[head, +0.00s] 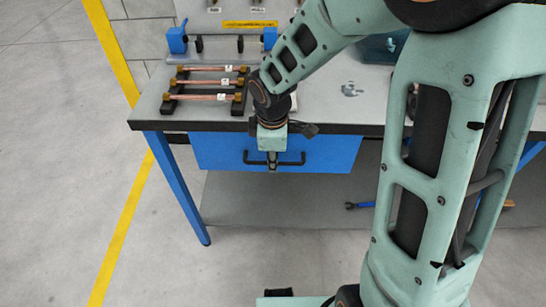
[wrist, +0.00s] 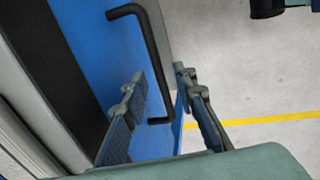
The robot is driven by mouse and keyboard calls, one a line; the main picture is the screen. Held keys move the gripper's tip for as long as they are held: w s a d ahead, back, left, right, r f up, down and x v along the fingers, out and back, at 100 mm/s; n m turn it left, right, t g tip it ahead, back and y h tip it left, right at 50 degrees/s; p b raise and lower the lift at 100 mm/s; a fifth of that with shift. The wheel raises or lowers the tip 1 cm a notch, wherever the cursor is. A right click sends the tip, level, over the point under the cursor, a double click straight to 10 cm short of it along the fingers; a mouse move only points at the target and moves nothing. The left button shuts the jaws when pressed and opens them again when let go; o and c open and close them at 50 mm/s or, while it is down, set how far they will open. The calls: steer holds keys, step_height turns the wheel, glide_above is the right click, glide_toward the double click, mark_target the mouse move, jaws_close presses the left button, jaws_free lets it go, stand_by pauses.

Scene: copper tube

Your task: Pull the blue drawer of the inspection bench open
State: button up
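The blue drawer (head: 335,150) sits under the bench top, its front close below the black edge, so it looks closed. Its black bar handle (head: 293,162) runs across the drawer front. My gripper (head: 272,163) points down in front of the handle's middle. In the wrist view the blue drawer front (wrist: 85,35) is on the left and the handle (wrist: 150,50) stands out from it. My gripper (wrist: 158,76) is open there, one finger on each side of the handle bar. I cannot tell whether either finger touches the bar.
The inspection bench (head: 345,118) carries several copper tubes (head: 205,83) on a black rack and blue clamps (head: 177,40). A blue-handled tool (head: 358,205) lies on the lower shelf (head: 270,210). Clear floor with a yellow line (head: 125,220) lies left and in front.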

steer(key=shift+f, duration=0.2)
jaws_close()
stand_by(0.6)
